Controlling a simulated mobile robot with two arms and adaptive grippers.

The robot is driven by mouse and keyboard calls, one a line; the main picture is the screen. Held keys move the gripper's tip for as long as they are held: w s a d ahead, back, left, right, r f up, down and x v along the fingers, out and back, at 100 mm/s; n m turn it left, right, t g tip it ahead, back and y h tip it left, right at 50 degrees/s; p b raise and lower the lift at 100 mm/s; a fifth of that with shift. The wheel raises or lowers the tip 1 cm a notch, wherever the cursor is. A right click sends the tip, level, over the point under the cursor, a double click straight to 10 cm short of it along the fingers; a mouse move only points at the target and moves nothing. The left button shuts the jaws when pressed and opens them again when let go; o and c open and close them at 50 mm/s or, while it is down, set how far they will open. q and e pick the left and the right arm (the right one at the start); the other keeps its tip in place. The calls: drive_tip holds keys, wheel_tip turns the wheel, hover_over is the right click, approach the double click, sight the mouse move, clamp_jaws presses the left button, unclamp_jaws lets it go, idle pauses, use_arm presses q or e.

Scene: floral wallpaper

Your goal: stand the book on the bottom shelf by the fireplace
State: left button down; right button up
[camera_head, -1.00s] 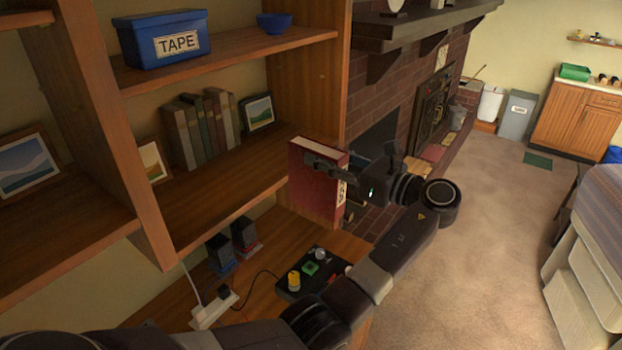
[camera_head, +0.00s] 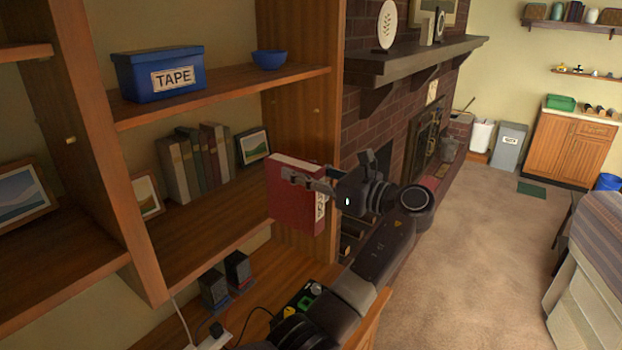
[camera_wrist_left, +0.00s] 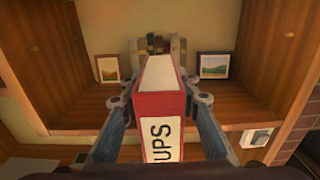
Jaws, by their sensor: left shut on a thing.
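The red book (camera_head: 290,190) is upright in my left gripper (camera_head: 312,183), just in front of the right part of a wooden shelf (camera_head: 205,222). The wrist view shows the book (camera_wrist_left: 160,103) between both fingers, its white label with the letters "UPS" facing the camera. My left gripper (camera_wrist_left: 160,108) is shut on it. Behind it on that shelf stand several books (camera_head: 195,160) in a row, with a small framed picture (camera_head: 253,146) to their right and another (camera_head: 146,196) to their left. The brick fireplace (camera_head: 372,125) is right of the shelf unit. My right gripper is not in view.
A blue TAPE box (camera_head: 160,72) and a blue bowl (camera_head: 269,59) sit on the shelf above. Below is a desk surface with dark speakers (camera_head: 238,271) and a power strip (camera_head: 210,340).

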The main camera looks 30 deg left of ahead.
sight(280, 164)
use_arm(q)
drive_tip(key=a, duration=0.2)
drive_tip(key=a+b, duration=0.1)
drive_tip(key=a, duration=0.1)
drive_tip(key=a+b, duration=0.1)
drive_tip(key=a, duration=0.1)
drive_tip(key=shift+w, duration=0.3)
drive_tip(key=w+a+f+b, duration=0.1)
drive_tip(key=a+b, duration=0.4)
drive_tip(key=a, duration=0.6)
drive_tip(key=shift+a, duration=0.4)
